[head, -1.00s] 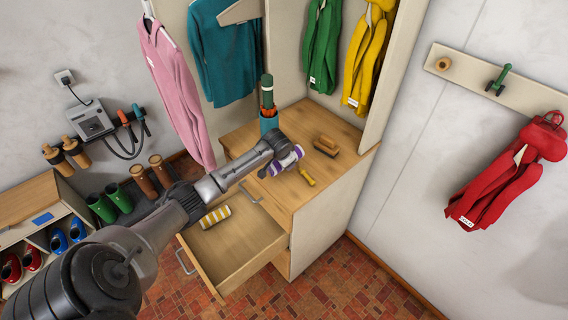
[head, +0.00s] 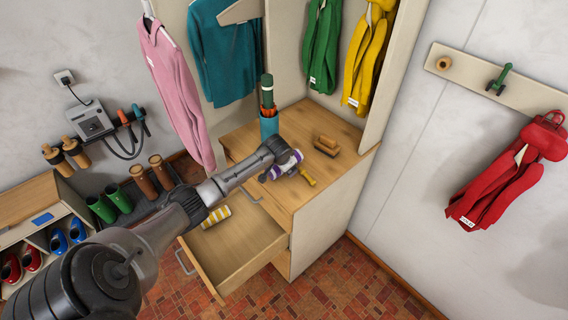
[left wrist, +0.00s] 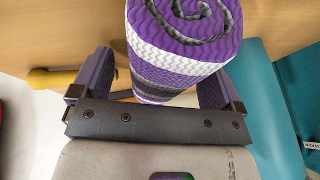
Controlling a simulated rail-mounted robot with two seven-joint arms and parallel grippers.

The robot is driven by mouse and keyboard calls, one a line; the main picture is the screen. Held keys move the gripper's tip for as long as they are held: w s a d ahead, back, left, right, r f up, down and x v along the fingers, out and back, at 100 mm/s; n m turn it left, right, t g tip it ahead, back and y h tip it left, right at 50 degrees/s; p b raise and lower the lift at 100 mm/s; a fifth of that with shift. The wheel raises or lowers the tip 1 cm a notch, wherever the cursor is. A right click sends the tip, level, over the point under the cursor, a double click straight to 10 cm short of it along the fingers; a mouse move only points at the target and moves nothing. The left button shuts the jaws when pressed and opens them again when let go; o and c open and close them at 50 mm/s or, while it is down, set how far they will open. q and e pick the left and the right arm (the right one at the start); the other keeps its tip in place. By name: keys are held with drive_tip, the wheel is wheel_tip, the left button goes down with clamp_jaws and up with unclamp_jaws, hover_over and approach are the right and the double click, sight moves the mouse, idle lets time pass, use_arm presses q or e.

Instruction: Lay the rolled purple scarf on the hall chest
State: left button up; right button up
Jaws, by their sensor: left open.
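The rolled purple scarf (head: 290,158), with white and grey bands, is at the wooden top of the hall chest (head: 238,137), near its front edge. It appears to lie on the top, but the gripper hides part of it. In the left wrist view the scarf (left wrist: 185,45) shows its spiral end between the two fingers. My left gripper (left wrist: 155,88) is open around it, with a visible gap beside the finger on the left. In the head view my left gripper (head: 279,167) is over the chest top. My right gripper is not in view.
The drawer (head: 235,250) is open below, with a yellow-striped roll (head: 216,216) inside.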

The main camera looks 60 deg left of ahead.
use_arm(q)
drive_tip(key=shift+r, duration=0.1)
drive_tip(key=p+v, duration=0.2)
drive_tip(key=v, duration=0.8)
drive_tip(key=s+d+f+m+h, duration=0.1)
drive_tip(key=s+d+f, duration=0.25)
drive_tip(key=d, duration=0.35)
drive_tip(key=s+d+f+m, duration=0.1)
drive_tip(key=s+d+f, duration=0.2)
drive_tip(key=s+d, duration=0.3)
drive_tip(key=s+d+f+m+h, duration=0.1)
drive_tip(key=s+d+f, duration=0.25)
drive_tip(key=d, duration=0.45)
drive_tip(key=s+d+r+h, duration=0.1)
drive_tip(key=s+d+r, duration=0.1)
drive_tip(key=s+d, duration=1.2)
drive_tip(key=shift+s+r+h, duration=0.4)
drive_tip(key=shift+s, duration=0.1)
drive_tip(key=shift+d, duration=0.15)
